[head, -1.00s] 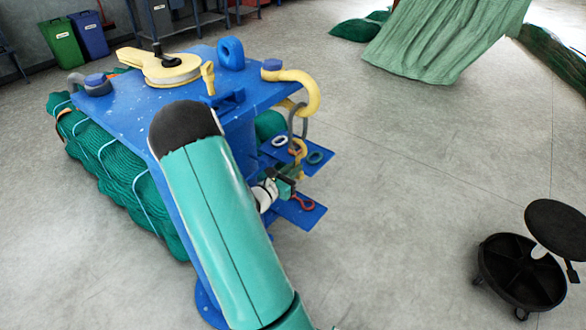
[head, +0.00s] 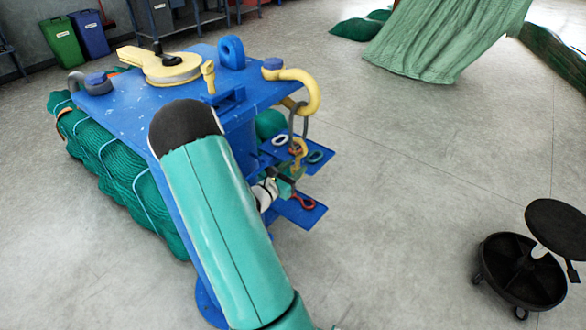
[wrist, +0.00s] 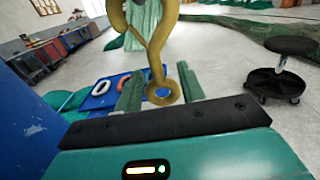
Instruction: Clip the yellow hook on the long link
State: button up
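The yellow hook (head: 299,153) stands upright with its opening part up, just below the blue table's right corner. In the wrist view the hook (wrist: 156,55) rises from its ring-shaped eye, which sits between my green fingers. My gripper (head: 288,183) is shut on the eye end; in the wrist view the fingers of my gripper (wrist: 161,92) flank it. The grey long link (head: 292,119) hangs from the large yellow hook (head: 309,86) at the table corner. The yellow hook's top overlaps the link's lower end; I cannot tell whether they are engaged.
Low blue shelves (head: 305,215) hold a white ring (head: 280,140), a green ring (head: 315,157) and a red piece (head: 303,201). A black stool (head: 520,270) stands right on open floor.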

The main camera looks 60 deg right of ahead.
jog(key=w+a, duration=0.2)
jog(key=a, duration=1.1)
jog(key=shift+a, duration=0.3)
jog(key=shift+w+a, duration=0.1)
jog(key=shift+w, duration=0.05)
